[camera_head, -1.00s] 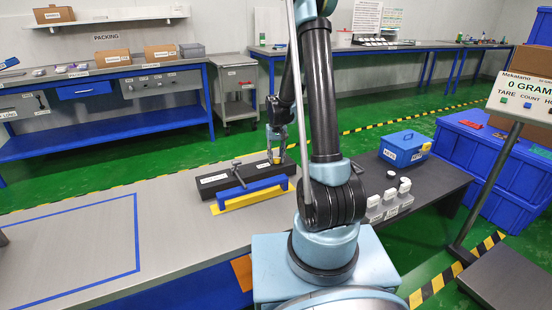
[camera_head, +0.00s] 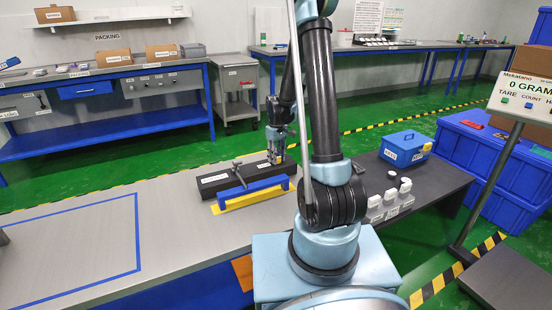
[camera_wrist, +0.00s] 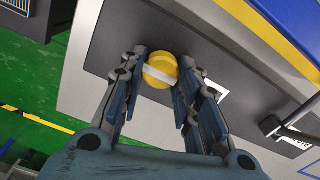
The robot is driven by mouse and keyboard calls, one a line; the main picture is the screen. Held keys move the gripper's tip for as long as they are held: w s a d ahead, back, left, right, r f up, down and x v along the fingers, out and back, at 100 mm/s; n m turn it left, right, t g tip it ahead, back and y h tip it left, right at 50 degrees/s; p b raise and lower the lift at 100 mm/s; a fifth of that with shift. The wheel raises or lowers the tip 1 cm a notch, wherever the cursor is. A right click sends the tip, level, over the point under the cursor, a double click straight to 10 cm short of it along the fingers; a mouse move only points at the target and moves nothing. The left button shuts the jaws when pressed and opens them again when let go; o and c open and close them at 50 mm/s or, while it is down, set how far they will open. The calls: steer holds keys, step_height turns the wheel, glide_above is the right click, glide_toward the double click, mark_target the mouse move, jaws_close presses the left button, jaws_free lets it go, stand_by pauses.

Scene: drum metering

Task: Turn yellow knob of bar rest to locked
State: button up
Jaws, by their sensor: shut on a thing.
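The yellow knob (camera_wrist: 160,71) is round with a pale bar across its face, set on the dark bar rest (camera_wrist: 125,28). In the wrist view it sits between the two fingertips of my gripper (camera_wrist: 161,72), which is shut on it. In the head view my gripper (camera_head: 275,157) reaches down to the right end of the bar rest (camera_head: 215,184), and the fingers hide the knob. The pale bar lies slightly tilted in the wrist view. The labels on the rest are too small or too covered to read.
A blue handle-like bar (camera_head: 253,188) and a yellow strip (camera_head: 250,200) lie along the front of the rest. A metal lever (camera_head: 237,171) stands on the rest. A blue box (camera_head: 405,148) and white bottles (camera_head: 390,196) stand to the right. The left bench top is clear.

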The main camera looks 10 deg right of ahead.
stand_by(0.3)
steer(key=o, duration=1.1)
step_height(320, 180, up, 12)
steer(key=shift+f, duration=0.1)
